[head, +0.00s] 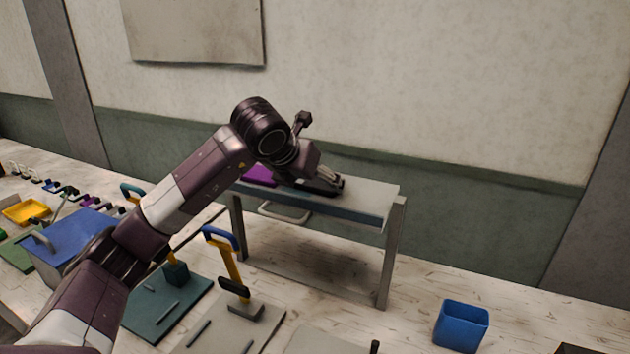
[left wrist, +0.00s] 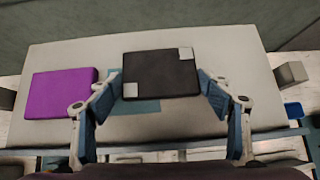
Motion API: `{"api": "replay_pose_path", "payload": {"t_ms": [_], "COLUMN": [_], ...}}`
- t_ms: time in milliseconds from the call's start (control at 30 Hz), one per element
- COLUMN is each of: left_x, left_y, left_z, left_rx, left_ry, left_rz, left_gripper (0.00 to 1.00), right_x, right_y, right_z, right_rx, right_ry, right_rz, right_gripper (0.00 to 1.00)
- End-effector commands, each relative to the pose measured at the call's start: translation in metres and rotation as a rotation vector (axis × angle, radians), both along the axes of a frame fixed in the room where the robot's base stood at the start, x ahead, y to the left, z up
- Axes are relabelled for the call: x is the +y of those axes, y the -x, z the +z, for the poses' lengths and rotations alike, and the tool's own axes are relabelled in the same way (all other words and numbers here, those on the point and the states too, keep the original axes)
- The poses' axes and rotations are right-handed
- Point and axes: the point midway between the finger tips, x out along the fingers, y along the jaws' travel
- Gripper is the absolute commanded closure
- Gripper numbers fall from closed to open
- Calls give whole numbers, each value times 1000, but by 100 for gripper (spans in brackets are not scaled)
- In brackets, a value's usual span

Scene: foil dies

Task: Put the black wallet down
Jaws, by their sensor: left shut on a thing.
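The black wallet (left wrist: 160,76), flat with pale corner patches, is between the fingers of my left gripper (left wrist: 160,85) in the left wrist view, over a grey raised shelf (left wrist: 205,125). In the head view the wallet (head: 316,187) is a dark flat shape at the left gripper (head: 333,182), low at the top of the shelf (head: 365,196). The left gripper is shut on the wallet. I cannot tell whether the wallet touches the shelf. My right gripper is not in view.
A purple flat item (left wrist: 62,93) lies on the shelf to the left of the wallet. A blue bin (head: 461,326) stands on the bench at the right. Yellow-handled tools (head: 232,270) and a blue box (head: 75,236) are on the bench. The shelf's right end is clear.

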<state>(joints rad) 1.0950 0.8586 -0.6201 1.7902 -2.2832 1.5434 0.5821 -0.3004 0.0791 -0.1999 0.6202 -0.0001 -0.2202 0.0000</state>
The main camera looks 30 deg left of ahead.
Motion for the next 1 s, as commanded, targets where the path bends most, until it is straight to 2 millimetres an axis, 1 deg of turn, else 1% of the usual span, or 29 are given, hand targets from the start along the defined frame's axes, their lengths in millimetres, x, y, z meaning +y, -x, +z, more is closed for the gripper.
{"api": "replay_pose_path", "payload": {"t_ms": [100, 133, 267, 300, 567, 667, 767, 1000], "left_x": [0, 0, 0, 0, 0, 0, 0, -1], "left_y": [0, 0, 0, 0, 0, 0, 8, 46], "left_z": [-4, -4, -3, -3, -2, 2, 9, 46], "left_rx": [0, 0, 1, 1, 1, 0, -5, -6], "left_ry": [0, 0, 0, 0, 0, 0, 0, -2], "left_rz": [0, 0, 0, 0, 0, 0, -1, -1], "left_gripper": [53, 27, 13, 10, 10, 10, 10, 10], "right_x": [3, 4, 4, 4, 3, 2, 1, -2], "right_y": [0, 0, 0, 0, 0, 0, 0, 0], "right_z": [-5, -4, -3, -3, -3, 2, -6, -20], "right_rx": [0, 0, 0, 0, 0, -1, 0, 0], "right_ry": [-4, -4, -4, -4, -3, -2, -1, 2], "right_rz": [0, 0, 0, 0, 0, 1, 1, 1], "right_gripper": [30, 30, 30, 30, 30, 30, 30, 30]}}
